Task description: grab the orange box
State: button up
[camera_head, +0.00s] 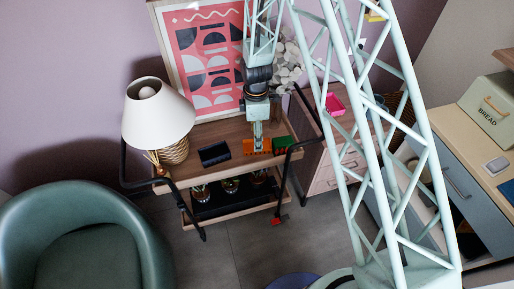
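The orange box (249,149) lies on the wooden top of a small cart (233,128), between a dark box on its left and a green box on its right. My gripper (258,146) points straight down from above, with its tip in front of the orange box and hiding part of its middle. The fingers are too small to tell whether they are open or shut, or whether they touch the box.
A dark box (214,153) and a green box (284,144) flank the orange box. A white-shaded lamp (158,112) stands on the cart's left, and a framed picture (180,45) stands behind. The cart's black handles rise at both ends. A green armchair (80,235) is at lower left.

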jog(key=shift+f, duration=0.1)
jog(key=shift+w+d+f+b, duration=0.1)
jog(key=shift+f+b, duration=0.3)
jog(key=shift+f, duration=2.1)
jog(key=c, duration=1)
